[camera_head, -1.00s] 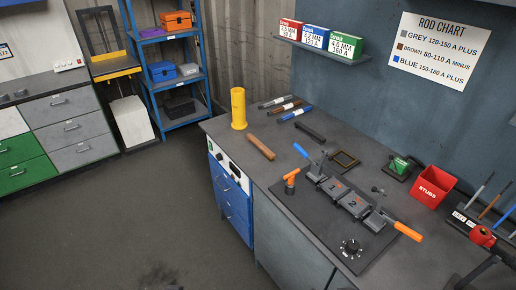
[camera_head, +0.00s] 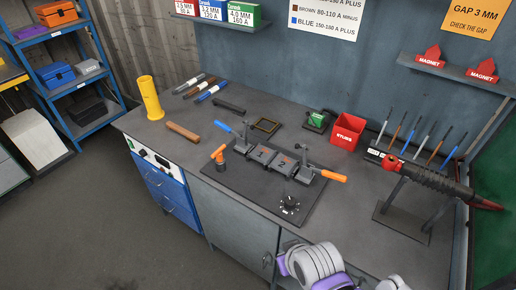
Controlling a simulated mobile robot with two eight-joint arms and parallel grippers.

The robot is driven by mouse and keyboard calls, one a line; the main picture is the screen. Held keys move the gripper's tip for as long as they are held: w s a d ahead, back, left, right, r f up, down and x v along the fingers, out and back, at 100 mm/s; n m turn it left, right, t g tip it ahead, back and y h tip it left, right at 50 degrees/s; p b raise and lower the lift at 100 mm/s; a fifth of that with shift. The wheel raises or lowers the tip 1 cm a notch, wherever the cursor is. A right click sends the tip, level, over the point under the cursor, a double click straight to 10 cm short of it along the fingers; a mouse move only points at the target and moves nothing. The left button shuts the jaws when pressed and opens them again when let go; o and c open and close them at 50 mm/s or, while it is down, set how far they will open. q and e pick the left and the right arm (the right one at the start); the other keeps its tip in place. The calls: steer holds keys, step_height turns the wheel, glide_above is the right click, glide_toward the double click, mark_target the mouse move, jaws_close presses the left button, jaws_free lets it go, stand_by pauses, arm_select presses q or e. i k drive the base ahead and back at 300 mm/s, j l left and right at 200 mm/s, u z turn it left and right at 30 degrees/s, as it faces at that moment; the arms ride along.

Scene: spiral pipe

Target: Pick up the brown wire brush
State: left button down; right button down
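The brown wire brush (camera_head: 183,131) appears to be the plain brown bar lying on the grey workbench (camera_head: 150,128). It lies at a slant in front of the yellow cylinder, left of the black clamping fixture. Its bristles cannot be made out. White and purple parts of my own arm show at the bottom edge, right of the middle. Neither gripper's fingers show, and nothing touches the brush.
A yellow cylinder (camera_head: 151,97) stands behind the brush. Grey, brown and blue marked rods (camera_head: 212,92) lie behind it. A red STUBS box (camera_head: 347,131) and a torch-like tool (camera_head: 430,178) stand farther right.

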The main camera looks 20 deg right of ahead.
mark_target(189, 135)
steer(key=i+j, duration=0.8)
steer(key=i+j+z, duration=0.15)
steer(key=i+j, duration=0.7)
steer(key=j, duration=0.1)
